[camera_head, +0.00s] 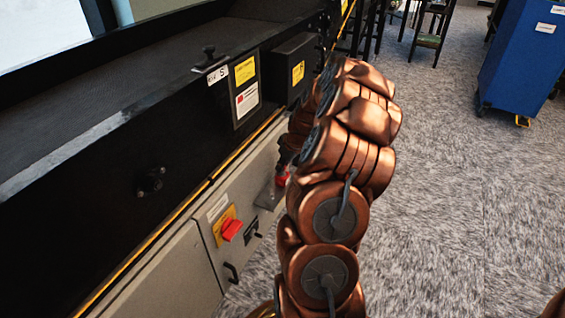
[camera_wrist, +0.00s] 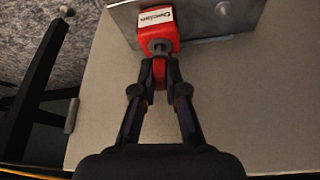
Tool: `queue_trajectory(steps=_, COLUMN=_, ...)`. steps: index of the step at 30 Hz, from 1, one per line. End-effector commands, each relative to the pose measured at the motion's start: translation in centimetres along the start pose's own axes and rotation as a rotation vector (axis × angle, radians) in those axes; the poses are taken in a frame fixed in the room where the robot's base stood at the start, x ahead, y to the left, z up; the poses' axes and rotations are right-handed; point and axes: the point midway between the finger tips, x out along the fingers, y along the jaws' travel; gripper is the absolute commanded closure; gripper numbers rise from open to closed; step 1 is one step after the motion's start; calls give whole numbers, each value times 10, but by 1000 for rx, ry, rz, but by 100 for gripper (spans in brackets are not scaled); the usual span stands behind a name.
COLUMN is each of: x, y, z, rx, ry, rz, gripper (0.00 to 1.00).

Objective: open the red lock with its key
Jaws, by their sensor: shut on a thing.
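The red lock (camera_wrist: 158,24), with a white label, hangs at a metal plate (camera_wrist: 210,14) at the top of the wrist view. In the head view the lock (camera_head: 282,176) is a small red patch on the grey cabinet side, partly hidden by my arm. My gripper (camera_wrist: 160,82) is directly in front of the lock's keyway end, shut on a small red piece, the key (camera_wrist: 160,74). The key's shaft is mostly hidden between the fingers and the lock. I cannot tell how deep it sits in the keyway.
The sorter's grey cabinet (camera_head: 180,265) runs along the left, with a red rotary switch (camera_head: 231,229) on a yellow plate and a black handle (camera_head: 231,273). A blue bin (camera_head: 522,55) stands at the upper right.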

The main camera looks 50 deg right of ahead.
Motion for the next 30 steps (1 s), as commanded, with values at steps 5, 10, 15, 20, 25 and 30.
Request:
queue_trajectory(steps=5, x=-1, y=-1, z=0, rx=57, ry=-2, rz=22, gripper=100)
queue_trajectory(steps=10, x=-1, y=-1, z=0, rx=102, ry=-3, rz=39, gripper=100)
queue_trajectory(steps=15, x=-2, y=0, z=0, rx=145, ry=0, rz=59, gripper=100)
queue_trajectory(steps=20, x=-1, y=-1, z=0, rx=182, ry=-3, rz=74, gripper=100)
queue_trajectory(steps=25, x=-1, y=-1, z=0, rx=223, ry=-3, rz=89, gripper=100)
queue_trajectory(steps=30, x=-1, y=-1, z=0, rx=263, ry=-3, rz=105, gripper=100)
